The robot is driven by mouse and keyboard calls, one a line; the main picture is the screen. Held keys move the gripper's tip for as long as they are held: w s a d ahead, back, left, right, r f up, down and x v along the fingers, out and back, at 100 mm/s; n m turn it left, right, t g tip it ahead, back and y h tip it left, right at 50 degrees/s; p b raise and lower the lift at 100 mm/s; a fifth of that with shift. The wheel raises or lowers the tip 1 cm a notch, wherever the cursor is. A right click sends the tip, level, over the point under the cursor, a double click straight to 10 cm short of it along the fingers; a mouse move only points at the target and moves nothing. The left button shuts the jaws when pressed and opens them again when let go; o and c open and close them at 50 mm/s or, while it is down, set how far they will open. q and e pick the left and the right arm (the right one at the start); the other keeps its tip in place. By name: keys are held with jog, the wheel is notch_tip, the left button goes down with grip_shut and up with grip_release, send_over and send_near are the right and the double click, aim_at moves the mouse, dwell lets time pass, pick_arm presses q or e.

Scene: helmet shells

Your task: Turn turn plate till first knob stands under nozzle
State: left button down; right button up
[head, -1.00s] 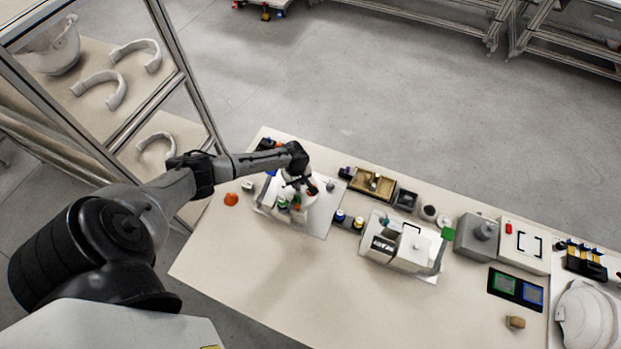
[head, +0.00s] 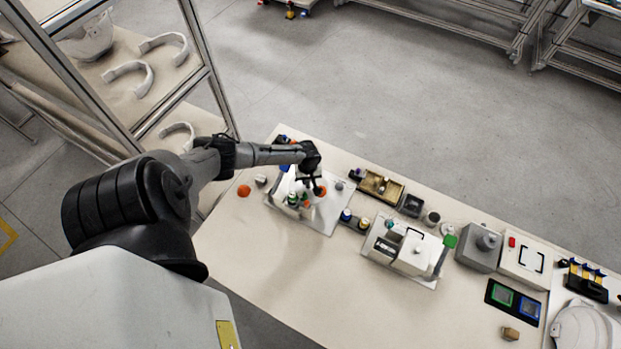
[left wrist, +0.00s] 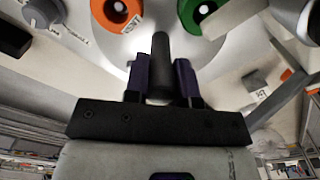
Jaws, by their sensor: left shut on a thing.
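The turn plate (left wrist: 150,45) is a white round plate in the left wrist view, with an orange ring (left wrist: 118,12) and a green ring (left wrist: 203,14) on it. My left gripper (left wrist: 160,88) is shut on a dark upright post (left wrist: 160,62) at the plate's near side. In the head view my left gripper (head: 312,187) is over the small white station at the table's far left, and its wrist partly hides the plate. Green parts (head: 293,199) and an orange part (head: 320,191) show beside it. I cannot tell which knob is first or make out the nozzle. My right gripper is out of view.
A grey knob (left wrist: 40,12) stands at the wrist view's upper left. An orange piece (head: 244,191) lies left of the station. A brown tray (head: 380,187) and a white machine (head: 402,248) stand to the right. The front of the table is clear.

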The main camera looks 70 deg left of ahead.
pick_arm(q)
jog(key=c, duration=0.9)
grip_release()
jog(key=shift+c, duration=0.2)
jog(key=shift+r, duration=0.1)
notch_tip(320, 180, up, 14)
jog(key=p, duration=0.1)
jog(key=shift+p, duration=0.4)
jog(key=shift+f, duration=0.2)
